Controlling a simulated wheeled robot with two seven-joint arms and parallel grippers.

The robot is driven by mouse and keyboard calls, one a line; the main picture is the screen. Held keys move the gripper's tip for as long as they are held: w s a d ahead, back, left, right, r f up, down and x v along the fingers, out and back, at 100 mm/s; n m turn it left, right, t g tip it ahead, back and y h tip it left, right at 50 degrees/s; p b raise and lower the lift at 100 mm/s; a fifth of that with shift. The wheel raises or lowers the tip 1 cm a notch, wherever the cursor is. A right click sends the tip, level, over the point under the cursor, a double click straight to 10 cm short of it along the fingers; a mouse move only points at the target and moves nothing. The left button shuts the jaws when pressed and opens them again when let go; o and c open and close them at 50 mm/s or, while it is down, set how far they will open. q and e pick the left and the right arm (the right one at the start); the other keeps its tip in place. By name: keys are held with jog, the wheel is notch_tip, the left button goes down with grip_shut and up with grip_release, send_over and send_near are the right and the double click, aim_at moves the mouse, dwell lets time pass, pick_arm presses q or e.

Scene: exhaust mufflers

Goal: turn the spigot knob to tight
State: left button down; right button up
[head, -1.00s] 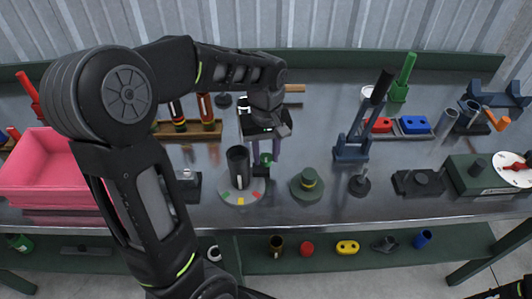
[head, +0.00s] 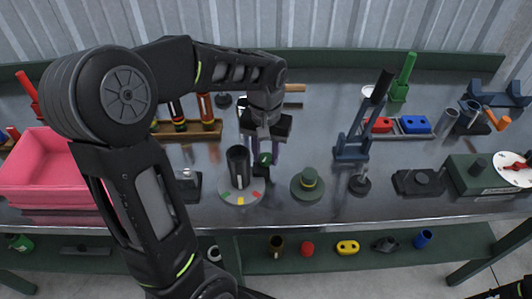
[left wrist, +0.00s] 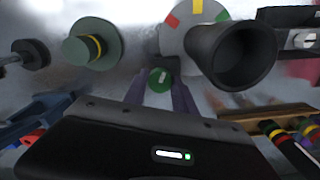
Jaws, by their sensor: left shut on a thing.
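The spigot knob (head: 264,159) is small, round and green, at the right side of a dark upright cylinder (head: 238,168). The cylinder stands on a pale round base (head: 228,197) with red, yellow and green marks. My left gripper (head: 264,154) points down from above and is shut on the knob. In the left wrist view the knob (left wrist: 160,80) shows a short pale line on its face and sits between the two purplish fingers (left wrist: 160,92). The fingers hide its sides.
A green stepped disc with a yellow band (head: 308,184) stands close to the right. A blue stand with a lever (head: 352,148) is further right. A wooden rack (head: 190,130) is behind left, and a pink bin (head: 40,170) is at the far left.

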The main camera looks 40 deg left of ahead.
aim_at(266, 158)
pick_arm(q)
jog(key=m, duration=0.6)
jog(key=shift+m, duration=0.3)
jog(key=m, duration=0.6)
jog(key=shift+w, duration=0.1)
jog(key=c, duration=1)
grip_release()
jog(key=shift+r, duration=0.1)
notch_tip(266, 158, up, 8)
jog(key=shift+f, duration=0.15)
jog(key=shift+f, duration=0.1)
